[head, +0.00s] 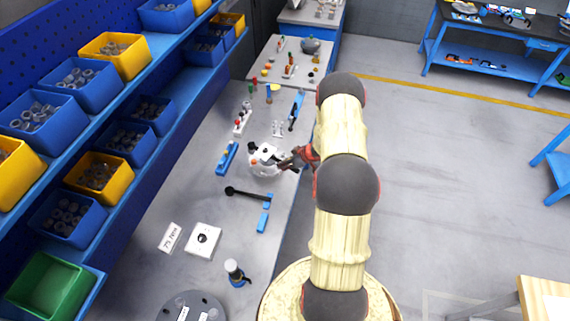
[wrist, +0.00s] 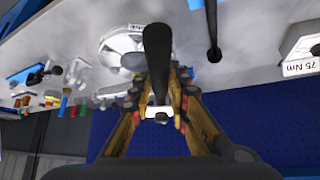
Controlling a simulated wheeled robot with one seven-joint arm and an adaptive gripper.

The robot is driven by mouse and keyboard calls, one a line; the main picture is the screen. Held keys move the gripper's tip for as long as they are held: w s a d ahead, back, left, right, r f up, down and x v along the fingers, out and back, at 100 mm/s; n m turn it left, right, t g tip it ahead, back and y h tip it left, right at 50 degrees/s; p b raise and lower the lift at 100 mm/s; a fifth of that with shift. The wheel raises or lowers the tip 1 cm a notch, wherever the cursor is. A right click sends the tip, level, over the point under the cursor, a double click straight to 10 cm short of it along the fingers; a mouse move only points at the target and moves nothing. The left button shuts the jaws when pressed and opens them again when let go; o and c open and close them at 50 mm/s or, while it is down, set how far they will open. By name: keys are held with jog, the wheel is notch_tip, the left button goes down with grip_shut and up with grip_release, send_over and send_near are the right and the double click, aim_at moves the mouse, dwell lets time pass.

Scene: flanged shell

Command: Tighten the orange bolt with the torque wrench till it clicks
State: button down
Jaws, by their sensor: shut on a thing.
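The round white flanged shell (head: 268,168) sits on the grey bench in the head view, and its pale rim (wrist: 120,38) shows in the wrist view. A small orange spot (head: 254,162), which looks like the orange bolt, is on the shell's left side. My gripper (head: 296,159) is at the shell's right edge. In the wrist view my gripper (wrist: 160,82) is shut on a dark-handled tool (wrist: 157,50), which looks like the torque wrench. The handle stretches past the fingertips over the shell. Whether the tool touches the bolt is hidden.
A black wrench-like tool (head: 247,194) lies on the bench in front of the shell, by blue blocks. A white block (head: 203,241) and a "75 Nm" card (head: 170,238) lie nearer. Shelves with blue and yellow bins (head: 115,52) line the left.

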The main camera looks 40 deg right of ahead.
notch_tip(320, 180, down, 5)
jog(key=b, duration=0.4)
jog(key=shift+w+d+r, duration=0.1)
jog(key=shift+p, duration=0.4)
dwell(1.3)
jog(key=shift+f+b, duration=0.9)
jog(key=shift+f, duration=0.5)
dwell(0.5)
jog(key=a+m+h+b, duration=0.2)
jog(key=a+m+b, duration=0.2)
jog(key=a+b, duration=0.3)
jog(key=shift+a+f+h+b, duration=0.25)
jog(key=shift+h+b, duration=0.15)
jog(key=shift+b, duration=0.55)
dwell(0.4)
jog(key=shift+a+m+b, duration=0.5)
jog(key=shift+a+b, duration=0.2)
jog(key=shift+b, duration=0.35)
